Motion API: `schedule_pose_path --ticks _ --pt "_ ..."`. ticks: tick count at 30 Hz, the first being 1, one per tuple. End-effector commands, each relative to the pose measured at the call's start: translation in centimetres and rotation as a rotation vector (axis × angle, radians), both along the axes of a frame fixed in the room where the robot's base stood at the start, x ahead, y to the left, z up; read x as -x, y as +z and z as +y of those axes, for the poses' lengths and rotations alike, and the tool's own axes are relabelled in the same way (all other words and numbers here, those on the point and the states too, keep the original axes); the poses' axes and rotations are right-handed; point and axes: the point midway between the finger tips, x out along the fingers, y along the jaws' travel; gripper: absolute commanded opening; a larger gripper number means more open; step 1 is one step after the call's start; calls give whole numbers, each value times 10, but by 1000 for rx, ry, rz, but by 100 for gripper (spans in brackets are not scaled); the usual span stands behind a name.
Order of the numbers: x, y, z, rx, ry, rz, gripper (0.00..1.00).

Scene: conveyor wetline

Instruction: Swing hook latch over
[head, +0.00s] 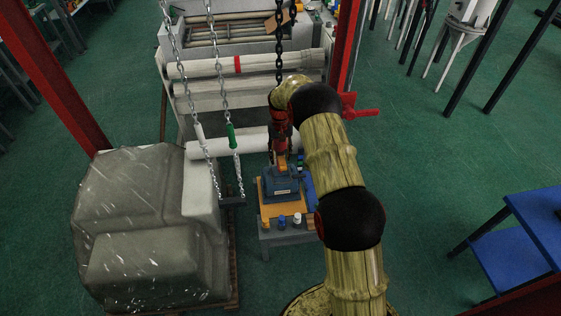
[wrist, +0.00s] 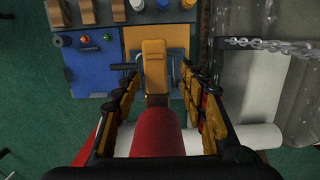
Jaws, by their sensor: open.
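A blue-grey latch box (head: 280,184) sits on an orange plate (head: 270,211) on a small grey bench. An orange lever-like piece, which looks like the hook latch (wrist: 154,66), lies over the orange plate in the wrist view. My gripper (head: 283,162) points down just above the box in the head view. In the wrist view my gripper (wrist: 157,75) is open, with one finger on each side of the orange piece. I cannot tell whether either finger touches it. The hook's far end and catch are not clear.
A blue panel with buttons (wrist: 92,62) lies left of the plate in the wrist view. Chains (head: 213,110) hang close left of my arm, near a wrapped pallet load (head: 150,230). White rollers (head: 240,72) stand behind.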

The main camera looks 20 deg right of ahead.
Motion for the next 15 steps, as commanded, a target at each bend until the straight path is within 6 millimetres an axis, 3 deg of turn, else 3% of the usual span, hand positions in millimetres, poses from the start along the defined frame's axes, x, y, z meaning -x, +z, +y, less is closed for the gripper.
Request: schedule_pose_path --ticks 3,9,15 --pt "-3 26 -1 1 0 -3 42" --pt "-7 61 -2 1 0 -2 42" --pt "-8 78 -3 0 0 1 42"
